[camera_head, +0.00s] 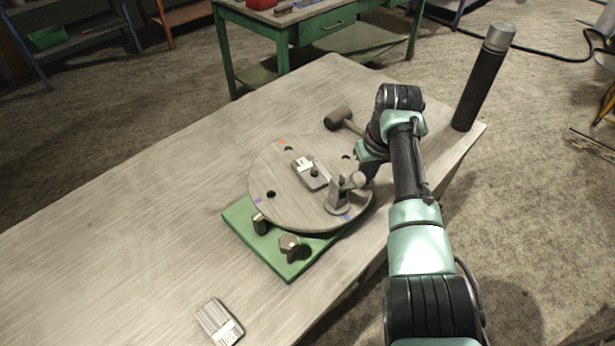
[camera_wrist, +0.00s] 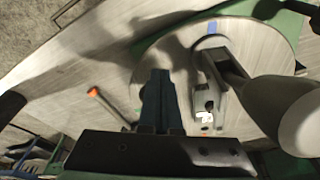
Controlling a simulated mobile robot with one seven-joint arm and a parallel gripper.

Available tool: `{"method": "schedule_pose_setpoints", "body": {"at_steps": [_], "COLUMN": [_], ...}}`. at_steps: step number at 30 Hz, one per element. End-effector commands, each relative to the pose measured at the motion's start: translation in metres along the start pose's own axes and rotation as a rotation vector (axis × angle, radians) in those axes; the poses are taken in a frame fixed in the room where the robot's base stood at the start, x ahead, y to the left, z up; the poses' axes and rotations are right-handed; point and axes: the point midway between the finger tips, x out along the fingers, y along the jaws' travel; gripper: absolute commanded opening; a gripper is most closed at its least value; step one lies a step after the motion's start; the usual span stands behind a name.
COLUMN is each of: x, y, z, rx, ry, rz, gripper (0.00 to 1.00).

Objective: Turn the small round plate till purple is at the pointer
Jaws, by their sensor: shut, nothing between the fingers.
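The round grey plate (camera_head: 285,205) lies on a green base (camera_head: 240,228). It carries an orange mark (camera_head: 281,140) at its far rim, a purple mark (camera_head: 257,200) at its left and a blue mark (camera_head: 346,217) near its front right. The blue mark also shows in the wrist view (camera_wrist: 212,27). I cannot make out the pointer for sure. A grey upright bracket with a cylinder (camera_head: 339,198) stands on the plate near the blue mark. My gripper (camera_wrist: 160,75) is shut and empty above the plate's right part; in the head view my arm hides its fingertips.
A grey box with a white label (camera_head: 309,174) lies on the plate. Dark knobs (camera_head: 289,245) stand at the base's front. A mallet (camera_head: 338,117) lies behind the plate, and a dark cylinder (camera_head: 481,85) stands right. Another labelled box (camera_head: 218,322) lies in front. The table's left is clear.

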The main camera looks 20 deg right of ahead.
Motion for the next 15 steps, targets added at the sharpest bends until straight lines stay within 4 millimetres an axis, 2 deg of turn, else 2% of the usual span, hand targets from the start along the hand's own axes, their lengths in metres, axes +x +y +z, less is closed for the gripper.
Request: {"method": "schedule_pose_setpoints", "body": {"at_steps": [15], "x": [0.0026], "y": [0.0027], "z": [-0.0036], "rx": [-0.001], "ry": [0.001], "rz": [0.001], "gripper": [0.00]}}
